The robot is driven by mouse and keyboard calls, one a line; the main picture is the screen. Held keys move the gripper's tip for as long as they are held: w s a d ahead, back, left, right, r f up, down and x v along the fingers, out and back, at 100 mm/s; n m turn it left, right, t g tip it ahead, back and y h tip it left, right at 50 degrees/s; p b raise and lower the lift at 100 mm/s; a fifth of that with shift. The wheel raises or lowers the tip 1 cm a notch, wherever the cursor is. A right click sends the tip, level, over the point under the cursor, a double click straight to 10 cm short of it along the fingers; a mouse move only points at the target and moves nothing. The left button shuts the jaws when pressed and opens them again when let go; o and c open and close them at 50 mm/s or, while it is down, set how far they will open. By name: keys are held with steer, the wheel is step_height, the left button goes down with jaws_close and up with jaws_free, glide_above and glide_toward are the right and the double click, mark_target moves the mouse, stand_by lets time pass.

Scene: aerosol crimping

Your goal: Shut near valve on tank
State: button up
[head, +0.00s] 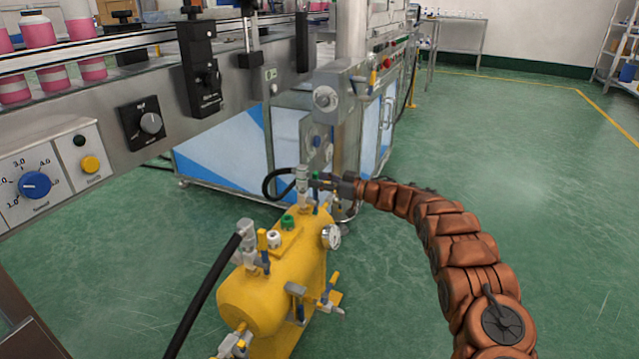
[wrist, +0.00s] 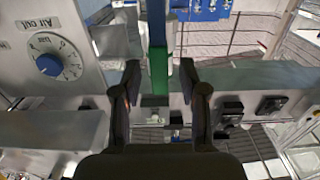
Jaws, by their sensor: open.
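A yellow tank (head: 275,280) stands low on the floor. On its top left is a grey valve fitting (head: 247,240) with a black hose, beside small yellow and blue parts. Another grey fitting (head: 303,176) with a hose is at the tank's far end. My gripper (head: 322,183) is close to this far fitting; contact cannot be told. In the wrist view my gripper (wrist: 160,85) is open, with a green upright part (wrist: 159,72) between its fingers. I cannot tell which valve this part belongs to, or how the valve handles are turned.
A pressure gauge (head: 331,237) and a side valve (head: 315,298) stick out from the tank. The conveyor with its control panel (head: 60,170) overhangs the left. A blue and white cabinet (head: 225,150) stands behind. The green floor (head: 540,200) at right is clear.

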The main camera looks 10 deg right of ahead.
jaws_close()
stand_by(0.4)
steer(key=shift+a, duration=0.1)
